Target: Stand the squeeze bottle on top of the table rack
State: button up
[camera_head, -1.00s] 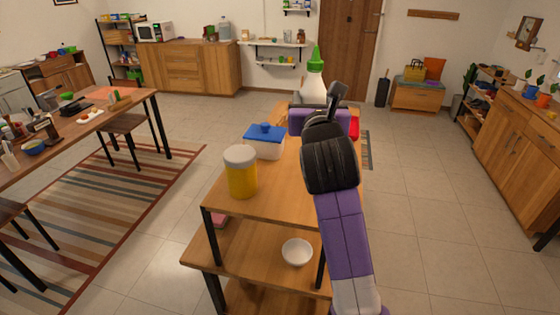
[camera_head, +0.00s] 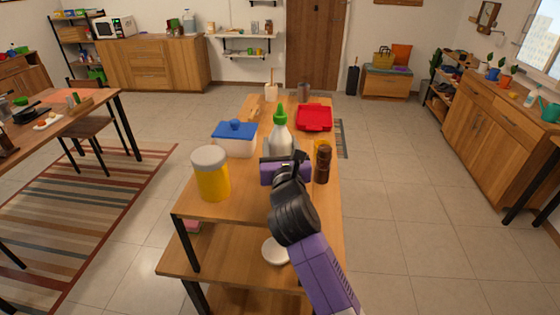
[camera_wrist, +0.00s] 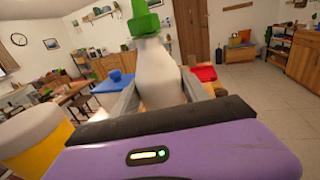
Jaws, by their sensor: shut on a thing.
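The squeeze bottle (camera_head: 280,138) is white with a green cap and is upright in my gripper (camera_head: 281,157). In the wrist view the bottle (camera_wrist: 158,75) stands between the two grey fingers of my gripper (camera_wrist: 160,92), which are shut on it. The table rack (camera_head: 240,203) is a wooden shelf unit with black legs, and the bottle is over its top board. My gripper hides the bottle's base, so I cannot tell whether it touches the board.
On the top board, a yellow jar (camera_head: 211,175) and a blue-lidded box (camera_head: 234,139) are left of the bottle. A brown grinder (camera_head: 322,164) is close on the right. A red container (camera_head: 314,118) and a white utensil cup (camera_head: 271,92) are behind. A white bowl (camera_head: 275,251) is on the lower shelf.

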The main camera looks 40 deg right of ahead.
jog(key=shift+f+b, duration=0.35)
jog(key=shift+f, duration=2)
jog(key=shift+f, duration=0.15)
jog(key=o, duration=1.6)
